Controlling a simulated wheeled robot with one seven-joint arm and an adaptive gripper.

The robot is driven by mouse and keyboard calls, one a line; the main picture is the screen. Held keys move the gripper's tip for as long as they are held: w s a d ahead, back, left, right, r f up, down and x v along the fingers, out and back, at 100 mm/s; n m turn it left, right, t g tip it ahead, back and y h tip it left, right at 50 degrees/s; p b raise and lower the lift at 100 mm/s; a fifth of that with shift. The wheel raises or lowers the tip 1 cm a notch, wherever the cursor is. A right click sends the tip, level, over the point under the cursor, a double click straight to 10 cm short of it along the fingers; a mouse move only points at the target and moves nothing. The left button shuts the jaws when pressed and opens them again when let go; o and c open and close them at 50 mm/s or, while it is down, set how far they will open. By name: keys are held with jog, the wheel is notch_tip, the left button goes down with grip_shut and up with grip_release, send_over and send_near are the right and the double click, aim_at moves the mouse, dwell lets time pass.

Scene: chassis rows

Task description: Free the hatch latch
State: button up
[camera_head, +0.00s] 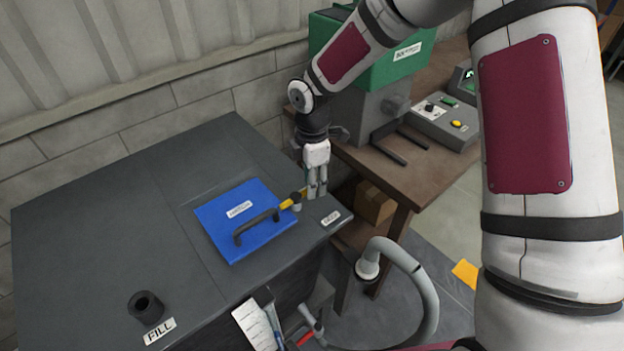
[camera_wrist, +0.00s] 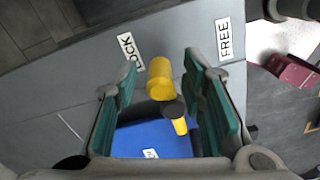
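The blue hatch (camera_head: 246,218) lies shut on the grey cabinet top, with a black handle across it. The yellow latch (camera_head: 289,203) sits at the hatch's right edge on a dark pivot. In the wrist view, the latch's yellow knob (camera_wrist: 160,78) points between the LOCK label (camera_wrist: 126,52) and the FREE label (camera_wrist: 224,39), nearer LOCK. My gripper (camera_head: 317,193) is over the latch end, pointing down. In the wrist view its green-padded fingers (camera_wrist: 163,74) stand apart, one on each side of the knob. I cannot tell whether either touches it.
A black fill port (camera_head: 146,307) stands up from the cabinet's front left. A brown table (camera_head: 430,165) with a green-and-grey machine (camera_head: 372,75) and a control box (camera_head: 447,122) stands right of the cabinet. A grey hose (camera_head: 425,290) loops below the right edge.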

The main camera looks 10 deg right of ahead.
grip_shut()
jog(key=shift+m, duration=0.3)
jog(key=m, duration=0.1)
jog(key=s+m, duration=0.1)
jog(key=m, duration=0.2)
jog(key=shift+s+d+r+m+p, duration=0.1)
jog(key=shift+s+d+m+p, duration=0.2)
jog(key=shift+s+d+p, duration=0.1)
jog(key=m, duration=0.1)
jog(key=s+m, duration=0.1)
jog(key=m, duration=0.1)
jog(key=shift+s+m, duration=0.25)
jog(key=shift+m, duration=0.05)
jog(key=m, duration=0.1)
jog(key=s+m, duration=0.1)
jog(key=m, duration=0.1)
jog(key=m+p, duration=0.1)
jog(key=shift+s+a+m, duration=0.3)
jog(key=shift+s+a, duration=0.1)
jog(key=m, duration=0.2)
jog(key=s+a+m+p, duration=0.1)
jog(key=m, duration=0.1)
jog(key=shift+s+a+m, duration=0.1)
jog(key=shift+s+m, duration=0.05)
jog(key=shift+m, duration=0.15)
